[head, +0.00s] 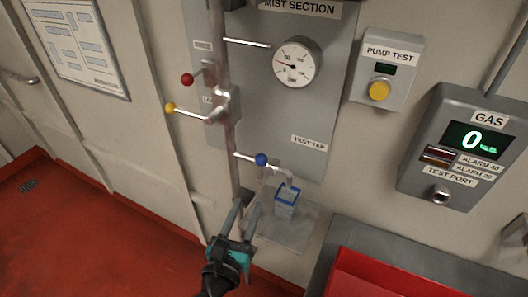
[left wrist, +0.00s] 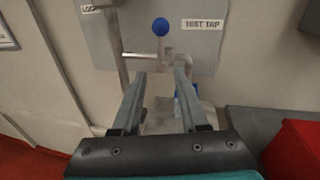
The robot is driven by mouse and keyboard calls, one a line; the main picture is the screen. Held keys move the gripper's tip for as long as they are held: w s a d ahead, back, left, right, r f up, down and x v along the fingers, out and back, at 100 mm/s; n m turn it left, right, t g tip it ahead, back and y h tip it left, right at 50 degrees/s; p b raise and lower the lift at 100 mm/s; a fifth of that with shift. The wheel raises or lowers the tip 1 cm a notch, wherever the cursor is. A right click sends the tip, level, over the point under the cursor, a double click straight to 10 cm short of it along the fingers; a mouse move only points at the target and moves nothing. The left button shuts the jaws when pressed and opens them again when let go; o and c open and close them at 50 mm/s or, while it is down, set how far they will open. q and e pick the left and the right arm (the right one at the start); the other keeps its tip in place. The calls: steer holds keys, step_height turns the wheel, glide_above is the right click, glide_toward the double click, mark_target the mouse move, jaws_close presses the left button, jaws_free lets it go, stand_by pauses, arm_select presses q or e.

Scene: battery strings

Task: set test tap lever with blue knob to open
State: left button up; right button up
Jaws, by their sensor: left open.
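In the left wrist view the blue knob (left wrist: 160,26) stands above the tap pipe (left wrist: 150,58), ahead of the fingers. The TEST TAP label (head: 309,143) is above and right of it. My left gripper (head: 246,208) is open and empty, below the knob and apart from it. It also shows in the left wrist view (left wrist: 163,82). My right gripper is not in view.
A clear container with a blue rim (head: 287,195) stands under the spout on a small shelf (head: 290,236). Yellow (head: 170,108) and red (head: 187,80) knobs are higher on the pipe. A gauge (head: 295,63) is above. A red box (head: 385,275) is at lower right.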

mark_target(262, 167)
arm_select(q)
steer(key=shift+m, duration=0.3)
steer(key=w+d, duration=0.1)
steer(key=w, duration=0.4)
steer(key=w+d+r, duration=0.1)
steer(key=w, duration=0.4)
steer(key=w+d, duration=0.1)
steer(key=w, duration=0.4)
steer(key=shift+d+r, duration=0.1)
steer(key=shift+r, duration=0.15)
jaws_close()
stand_by(0.8)
